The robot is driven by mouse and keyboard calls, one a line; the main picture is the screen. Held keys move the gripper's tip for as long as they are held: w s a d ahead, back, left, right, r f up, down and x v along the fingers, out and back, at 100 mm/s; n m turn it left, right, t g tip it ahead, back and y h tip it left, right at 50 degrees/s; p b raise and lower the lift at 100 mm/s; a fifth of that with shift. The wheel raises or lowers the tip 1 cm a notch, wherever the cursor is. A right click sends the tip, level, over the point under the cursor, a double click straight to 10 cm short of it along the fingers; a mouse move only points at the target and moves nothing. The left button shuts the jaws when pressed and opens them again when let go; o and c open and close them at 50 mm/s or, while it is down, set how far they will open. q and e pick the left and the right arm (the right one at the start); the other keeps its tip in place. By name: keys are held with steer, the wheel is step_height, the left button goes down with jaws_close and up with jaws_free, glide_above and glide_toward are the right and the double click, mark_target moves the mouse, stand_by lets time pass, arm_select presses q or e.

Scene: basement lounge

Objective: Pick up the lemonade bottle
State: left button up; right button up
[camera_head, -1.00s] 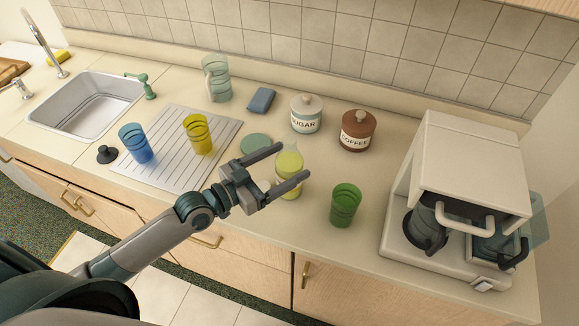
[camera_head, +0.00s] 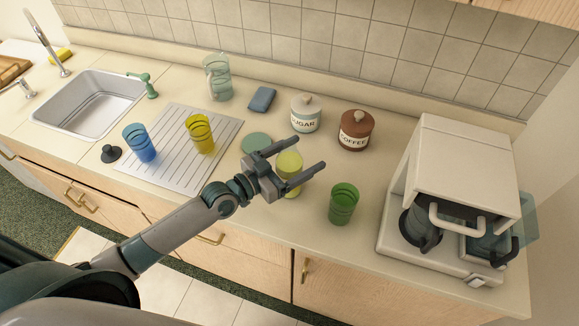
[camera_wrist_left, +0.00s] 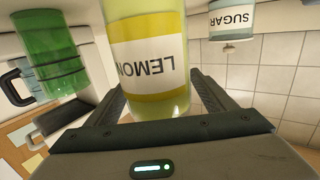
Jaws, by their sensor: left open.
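The lemonade bottle (camera_head: 289,163) stands upright on the counter, pale yellow-green, partly hidden by my left gripper in the head view. In the left wrist view the bottle (camera_wrist_left: 147,60) fills the upper middle, with a white and yellow label reading "LEMON", upside down in that picture. My left gripper (camera_head: 313,154) is open, its two fingers to either side of the bottle. In the wrist view the bottle shows between the fingers, with a gap visible on the right side. My right gripper is not in view.
A green glass (camera_head: 343,204) stands close to the right of the bottle. Sugar (camera_head: 305,114) and coffee (camera_head: 355,131) jars stand behind. A coffee maker (camera_head: 455,195) is at the right. Yellow (camera_head: 200,134) and blue (camera_head: 139,143) glasses stand on the drainboard at left.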

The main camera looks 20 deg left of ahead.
arm_select(q)
steer(key=shift+c, duration=0.7)
steer(key=c, duration=1.5)
steer(key=shift+o, duration=0.2)
steer(key=shift+w, duration=0.1)
steer(key=shift+r, duration=0.1)
